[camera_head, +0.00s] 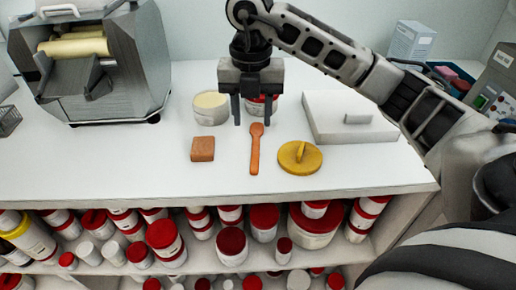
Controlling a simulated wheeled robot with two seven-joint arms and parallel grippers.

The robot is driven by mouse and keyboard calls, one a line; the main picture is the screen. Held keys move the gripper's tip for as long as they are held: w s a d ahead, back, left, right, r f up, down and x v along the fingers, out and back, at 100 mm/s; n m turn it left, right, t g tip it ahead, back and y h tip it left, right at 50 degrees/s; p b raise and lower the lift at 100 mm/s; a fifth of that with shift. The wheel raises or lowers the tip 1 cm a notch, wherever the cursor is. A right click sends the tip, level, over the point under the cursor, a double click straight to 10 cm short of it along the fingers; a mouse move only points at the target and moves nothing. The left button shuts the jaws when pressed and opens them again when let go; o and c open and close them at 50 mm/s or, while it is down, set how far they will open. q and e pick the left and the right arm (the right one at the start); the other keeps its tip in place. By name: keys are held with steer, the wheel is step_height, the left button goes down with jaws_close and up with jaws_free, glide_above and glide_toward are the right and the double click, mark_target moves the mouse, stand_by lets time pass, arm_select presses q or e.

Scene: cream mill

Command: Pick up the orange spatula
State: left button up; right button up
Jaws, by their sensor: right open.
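The orange spatula (255,155) lies flat on the white counter (360,176), its wide end toward the back and its handle toward the front edge. My right gripper (254,120) points down above the counter, near the spatula's wide end. Its two fingers are apart, with no spatula between them. A red-and-white jar shows behind the fingers. The height of the fingertips above the spatula is hard to tell. My left gripper is not in the view.
A brown block (203,149) lies left of the spatula, and a yellow round lid with a handle (300,157) lies right. A cream-filled jar (210,108), a white slab with a handle (348,118) and a roller mill (95,70) stand behind. Shelves of jars are below.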

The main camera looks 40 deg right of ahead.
mark_target(255, 150)
steer(key=f, duration=0.2)
steer(key=f+p, duration=0.1)
steer(key=f, duration=0.5)
steer(key=shift+s+d+f, duration=0.15)
steer(key=shift+s+d, duration=0.05)
steer(key=shift+d, duration=0.05)
jaws_close()
